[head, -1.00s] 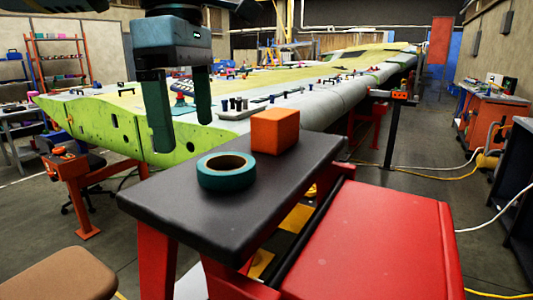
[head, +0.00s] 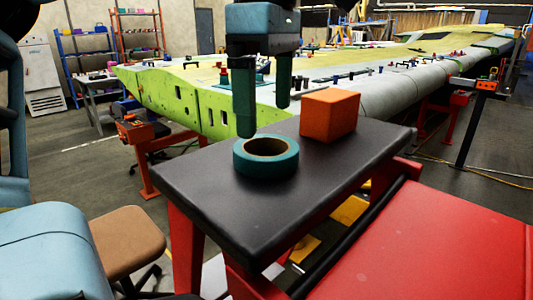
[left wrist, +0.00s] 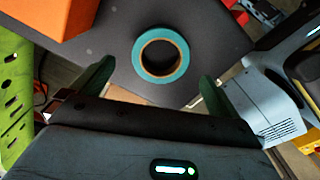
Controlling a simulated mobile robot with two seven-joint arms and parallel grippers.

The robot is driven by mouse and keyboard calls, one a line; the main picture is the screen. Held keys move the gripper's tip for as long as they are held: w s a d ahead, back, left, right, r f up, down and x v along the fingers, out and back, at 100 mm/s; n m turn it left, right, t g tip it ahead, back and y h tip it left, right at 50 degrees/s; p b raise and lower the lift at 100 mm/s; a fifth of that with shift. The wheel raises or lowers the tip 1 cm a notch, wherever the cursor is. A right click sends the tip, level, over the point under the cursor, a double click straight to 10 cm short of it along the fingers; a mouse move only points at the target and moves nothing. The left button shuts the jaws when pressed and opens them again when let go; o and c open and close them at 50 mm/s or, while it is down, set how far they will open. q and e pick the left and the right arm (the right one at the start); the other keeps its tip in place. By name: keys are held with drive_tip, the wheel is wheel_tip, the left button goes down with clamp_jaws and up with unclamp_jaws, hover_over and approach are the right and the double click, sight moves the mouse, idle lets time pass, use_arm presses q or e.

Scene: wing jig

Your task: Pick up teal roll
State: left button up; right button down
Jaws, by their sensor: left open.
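The teal roll (head: 266,168), a ring of tape with a tan core, lies flat on a dark tabletop (head: 300,200). My left gripper (head: 264,120) is open and empty, pointing down above and a little behind the roll in the head view, with its left finger close to the roll's rim. In the left wrist view the teal roll (left wrist: 160,58) lies ahead of the two spread fingertips (left wrist: 155,80), clear of both. Nothing hides the roll. My right gripper does not show.
An orange block (head: 329,114) stands on the table right of the roll, near the gripper's right finger. It also shows in the left wrist view (left wrist: 55,15). A red surface (head: 440,245) lies at right. A long wing (head: 350,88) stretches behind the table. A brown seat (head: 127,240) stands at left.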

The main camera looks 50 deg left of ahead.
sight(266, 135)
use_arm(q)
wheel_tip(266, 135, down, 5)
drive_tip(key=shift+s+f, duration=0.1)
idle(0.3)
drive_tip(key=c, duration=1.1)
drive_tip(key=shift+o, duration=0.2)
drive_tip(key=shift+r, duration=0.65)
drive_tip(key=r, duration=0.2)
drive_tip(key=shift+s+d+r, duration=0.1)
drive_tip(key=shift+s+r, duration=0.2)
drive_tip(key=s+d, duration=0.3)
drive_tip(key=s, duration=0.4)
drive_tip(key=s+d+r+b, duration=0.1)
drive_tip(key=s+d, duration=0.2)
drive_tip(key=s, duration=0.4)
drive_tip(key=shift+d+r, duration=0.15)
drive_tip(key=shift+d, duration=0.25)
